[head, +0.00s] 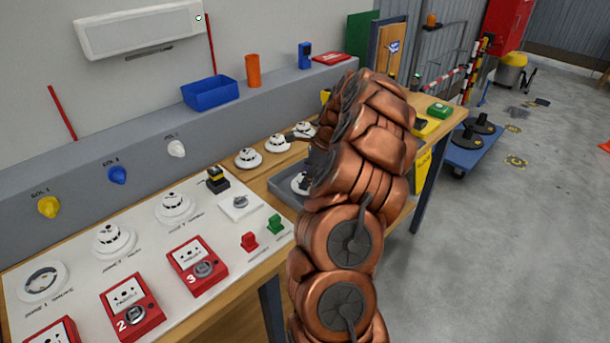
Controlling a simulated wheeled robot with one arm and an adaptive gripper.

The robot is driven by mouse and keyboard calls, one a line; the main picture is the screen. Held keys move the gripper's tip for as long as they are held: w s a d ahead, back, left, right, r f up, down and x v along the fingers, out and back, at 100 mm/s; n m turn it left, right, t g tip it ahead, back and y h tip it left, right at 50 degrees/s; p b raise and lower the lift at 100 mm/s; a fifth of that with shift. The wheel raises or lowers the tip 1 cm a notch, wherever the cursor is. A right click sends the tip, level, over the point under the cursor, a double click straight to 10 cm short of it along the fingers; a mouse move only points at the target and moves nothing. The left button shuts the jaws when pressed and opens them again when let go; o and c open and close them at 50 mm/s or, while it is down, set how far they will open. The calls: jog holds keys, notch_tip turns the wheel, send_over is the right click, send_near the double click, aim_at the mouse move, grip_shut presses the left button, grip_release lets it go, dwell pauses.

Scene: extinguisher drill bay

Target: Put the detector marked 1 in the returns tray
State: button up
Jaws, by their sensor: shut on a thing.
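My gripper (316,164) is mostly hidden behind my copper-coloured arm, and only a dark part of it shows. It is over the grey tray (284,191) on the wooden bench. A white round detector (299,184) shows at the gripper, within the tray's outline, partly covered by my arm. The gripper is shut on it, as far as I can see. I cannot tell whether it touches the tray floor, and no number is legible on it. The zone 1 base (42,281) on the white panel shows an open ring with no detector on it.
Two detectors sit on the zone 2 (114,239) and zone 3 (174,207) bases. Red call points (197,265) line the panel's front. Loose detectors (248,158) stand in a row behind the tray. A blue bin (210,92) and orange cup (253,71) are on the ledge.

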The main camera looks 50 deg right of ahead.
jog(key=shift+f, duration=0.2)
jog(key=o, duration=1.2)
jog(key=shift+b+v, duration=1.45)
jog(key=shift+v, duration=4.65)
